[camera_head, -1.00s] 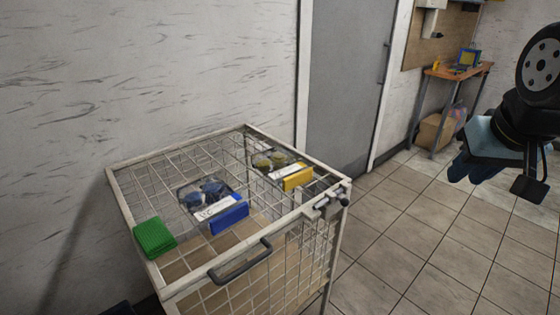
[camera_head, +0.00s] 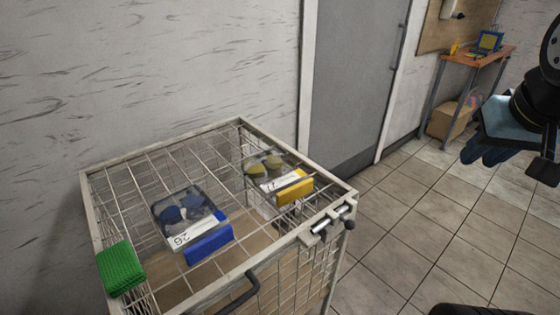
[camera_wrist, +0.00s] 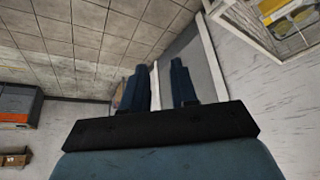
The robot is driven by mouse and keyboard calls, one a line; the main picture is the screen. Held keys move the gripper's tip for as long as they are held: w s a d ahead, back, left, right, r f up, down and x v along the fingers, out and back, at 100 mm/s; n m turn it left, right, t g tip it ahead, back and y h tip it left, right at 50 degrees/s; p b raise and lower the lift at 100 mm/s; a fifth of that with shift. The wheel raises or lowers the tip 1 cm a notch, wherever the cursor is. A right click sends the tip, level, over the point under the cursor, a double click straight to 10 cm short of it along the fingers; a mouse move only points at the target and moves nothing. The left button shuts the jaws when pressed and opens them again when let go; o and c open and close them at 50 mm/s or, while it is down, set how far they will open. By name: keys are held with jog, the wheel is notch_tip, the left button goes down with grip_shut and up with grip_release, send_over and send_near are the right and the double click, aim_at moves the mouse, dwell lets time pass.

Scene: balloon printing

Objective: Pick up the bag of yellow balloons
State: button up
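My gripper (camera_head: 490,154) is raised at the right of the head view, well apart from the bag. In the wrist view its two blue fingers (camera_wrist: 161,86) stand apart with nothing between them.
A latch (camera_head: 328,226) juts from the trolley's right corner. A grey door (camera_head: 353,80) stands behind.

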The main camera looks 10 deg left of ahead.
jog(key=shift+a, duration=0.5)
jog(key=n+t+h, duration=0.4)
jog(key=n+h, duration=0.5)
jog(key=n, duration=1.8)
send_near(291, 188)
jog(key=shift+s+a, duration=0.8)
jog(key=shift+a, duration=0.05)
jog(key=shift+f, duration=0.1)
jog(key=x, duration=0.7)
jog(key=shift+w+d, duration=0.2)
jog(key=shift+d, duration=0.1)
jog(key=shift+r+x, duration=0.2)
jog(key=shift+x, duration=1.3)
jog(key=shift+r+x, duration=0.2)
jog(key=shift+x, duration=1.25)
jog(key=shift+w+d, duration=0.1)
jog(key=shift+w, duration=0.05)
